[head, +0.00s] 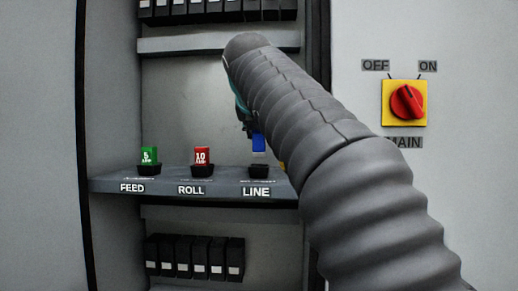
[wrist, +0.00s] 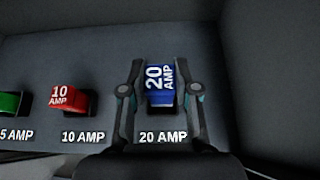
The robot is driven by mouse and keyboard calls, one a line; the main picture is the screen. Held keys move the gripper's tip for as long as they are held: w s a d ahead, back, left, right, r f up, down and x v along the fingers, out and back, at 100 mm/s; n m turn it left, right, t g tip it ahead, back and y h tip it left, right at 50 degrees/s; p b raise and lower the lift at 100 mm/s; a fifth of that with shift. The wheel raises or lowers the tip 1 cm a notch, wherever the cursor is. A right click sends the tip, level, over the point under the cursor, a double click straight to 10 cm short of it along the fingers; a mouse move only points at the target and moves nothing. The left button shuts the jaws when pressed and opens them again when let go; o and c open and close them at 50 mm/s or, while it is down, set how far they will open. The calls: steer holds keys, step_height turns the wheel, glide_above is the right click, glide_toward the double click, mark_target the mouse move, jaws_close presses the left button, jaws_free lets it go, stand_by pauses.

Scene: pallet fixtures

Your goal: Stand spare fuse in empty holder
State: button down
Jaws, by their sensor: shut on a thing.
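The spare fuse is blue and marked 20 AMP; it shows in the head view (head: 258,142) and in the wrist view (wrist: 160,82). My gripper (wrist: 163,66) is shut on it, one finger at each side. In the head view my gripper (head: 250,127) is mostly hidden behind my arm. The fuse is upright above the black LINE holder (head: 258,172), its pale lower part close to the holder's top. Whether it touches is unclear. In the wrist view the fuse and fingers hide most of the holder, above the 20 AMP label.
A green fuse (head: 149,155) stands in the FEED holder and a red one (head: 201,156) in the ROLL holder, left on the same grey shelf (head: 110,183). Black modules line the rows above and below. A red MAIN switch (head: 406,102) is on the right panel.

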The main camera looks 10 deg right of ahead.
mark_target(259, 145)
steer(key=shift+w+f, duration=0.1)
steer(key=shift+f, duration=1.95)
steer(key=c, duration=0.9)
jaws_free()
steer(key=shift+o, duration=0.2)
steer(key=v, duration=1.2)
steer(key=shift+d, duration=0.1)
